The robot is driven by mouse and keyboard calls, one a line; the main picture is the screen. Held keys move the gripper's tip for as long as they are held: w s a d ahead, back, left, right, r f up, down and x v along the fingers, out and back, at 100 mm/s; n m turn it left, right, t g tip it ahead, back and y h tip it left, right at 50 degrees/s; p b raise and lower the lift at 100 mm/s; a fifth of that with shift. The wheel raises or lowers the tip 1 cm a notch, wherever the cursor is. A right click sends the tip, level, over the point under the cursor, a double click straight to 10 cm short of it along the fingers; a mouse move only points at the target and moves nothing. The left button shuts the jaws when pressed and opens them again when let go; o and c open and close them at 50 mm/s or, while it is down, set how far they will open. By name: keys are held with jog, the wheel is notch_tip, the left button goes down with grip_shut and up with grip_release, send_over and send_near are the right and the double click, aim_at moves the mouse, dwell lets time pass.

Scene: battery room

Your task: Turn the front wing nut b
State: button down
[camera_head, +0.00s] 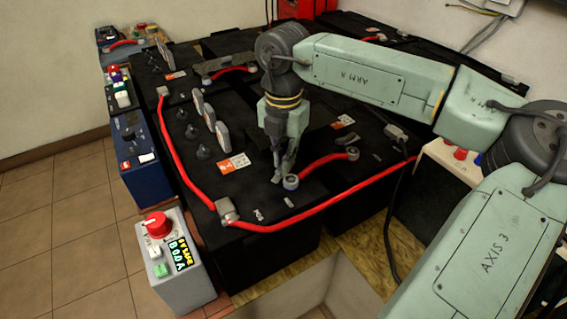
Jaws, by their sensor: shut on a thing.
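My gripper (283,168) points down onto the front black battery, and its fingers are shut at the near end of a short red cable. The fingers seem to be on front wing nut b, which they hide almost wholly. A round grey-blue cable end (291,183) sits just right of the fingertips, and the short red cable (322,163) runs from it to another terminal (353,153). Two small grey metal pieces lie on the battery top, one at the front (258,214) and one nearer the gripper (289,202); their kind is too small to tell.
A long red cable (320,206) runs along the front edge from a grey clamp (227,211). Grey upright plates (209,118) and black caps (203,153) stand left of the gripper. A grey box with a red knob (156,223) stands at front left. A black cable hangs at right.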

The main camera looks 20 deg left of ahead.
jog(key=n+b, duration=0.1)
jog(key=n, duration=0.4)
jog(key=shift+n+b, duration=0.3)
jog(key=shift+b, duration=0.05)
jog(key=n, duration=0.5)
jog(key=shift+n+b, duration=0.3)
jog(key=shift+n, duration=0.1)
jog(key=shift+w, duration=0.1)
jog(key=c, duration=1.7)
grip_release()
notch_tip(320, 180, up, 12)
jog(key=shift+r, duration=0.1)
